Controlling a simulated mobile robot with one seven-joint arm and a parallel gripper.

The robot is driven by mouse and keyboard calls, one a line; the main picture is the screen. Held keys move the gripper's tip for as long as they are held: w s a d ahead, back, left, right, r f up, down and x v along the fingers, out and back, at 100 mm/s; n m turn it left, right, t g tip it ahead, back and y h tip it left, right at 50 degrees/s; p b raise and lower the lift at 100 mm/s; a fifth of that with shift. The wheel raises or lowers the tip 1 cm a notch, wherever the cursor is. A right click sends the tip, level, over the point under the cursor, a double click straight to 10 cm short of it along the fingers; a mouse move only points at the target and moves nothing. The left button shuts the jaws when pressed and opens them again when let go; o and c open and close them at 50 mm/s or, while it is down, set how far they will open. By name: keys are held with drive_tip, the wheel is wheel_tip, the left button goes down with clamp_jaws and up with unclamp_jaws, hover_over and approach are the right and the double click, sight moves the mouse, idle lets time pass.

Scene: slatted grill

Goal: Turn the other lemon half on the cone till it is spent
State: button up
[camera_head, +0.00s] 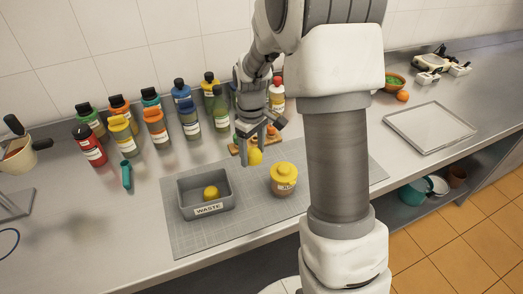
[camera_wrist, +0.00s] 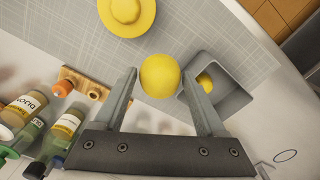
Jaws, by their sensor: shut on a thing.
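My gripper (camera_head: 257,149) is shut on a yellow lemon half (camera_head: 255,157), held above the mat. In the wrist view the lemon half (camera_wrist: 160,76) sits between the fingertips, its rounded side facing the camera. The juicer (camera_head: 284,183) stands upright on the mat, to the right of and nearer than my gripper in the head view. Its top is yellow; it also shows at the top of the wrist view (camera_wrist: 127,14). Another lemon half (camera_head: 211,192) lies in the grey waste bin (camera_head: 229,199). The cut face of the held half is hidden.
The grey mat (camera_head: 240,226) has clear room in front of the juicer. A wooden board (camera_wrist: 72,75) with small items lies behind my gripper. Several bottles (camera_head: 155,128) line the wall. A tray (camera_head: 430,129) lies on the right.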

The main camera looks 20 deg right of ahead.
sight(284, 168)
drive_tip(key=shift+w+a+f+m, duration=0.1)
drive_tip(key=shift+w+a+m, duration=0.05)
drive_tip(key=shift+a+m, duration=0.4)
drive_tip(key=shift+w+a+f+m, duration=0.1)
drive_tip(key=shift+a+m, duration=0.2)
drive_tip(key=shift+m, duration=0.35)
drive_tip(key=d+n, duration=0.2)
drive_tip(key=n, duration=0.1)
drive_tip(key=s+d+r+n+p, duration=0.1)
drive_tip(key=d+n, duration=0.1)
drive_tip(key=shift+s, duration=0.1)
drive_tip(key=d+n, duration=0.1)
drive_tip(key=n, duration=0.1)
drive_tip(key=s+d+n, duration=0.1)
drive_tip(key=n, duration=0.1)
drive_tip(key=shift+d+f, duration=0.1)
drive_tip(key=shift+d, duration=0.15)
drive_tip(key=shift+s+d+f+n, duration=0.2)
drive_tip(key=shift+d+n, duration=0.1)
drive_tip(key=shift+n, duration=0.3)
drive_tip(key=d+f+n, duration=0.1)
drive_tip(key=s+f+n, duration=0.1)
drive_tip(key=f+n, duration=0.1)
drive_tip(key=d+f+n+b, duration=0.1)
drive_tip(key=shift+s+d+f, duration=0.15)
drive_tip(key=shift+d, duration=0.2)
drive_tip(key=shift+n, duration=1.9)
drive_tip(key=shift+r+p, duration=3)
drive_tip(key=shift+r, duration=0.5)
drive_tip(key=shift+f, duration=0.1)
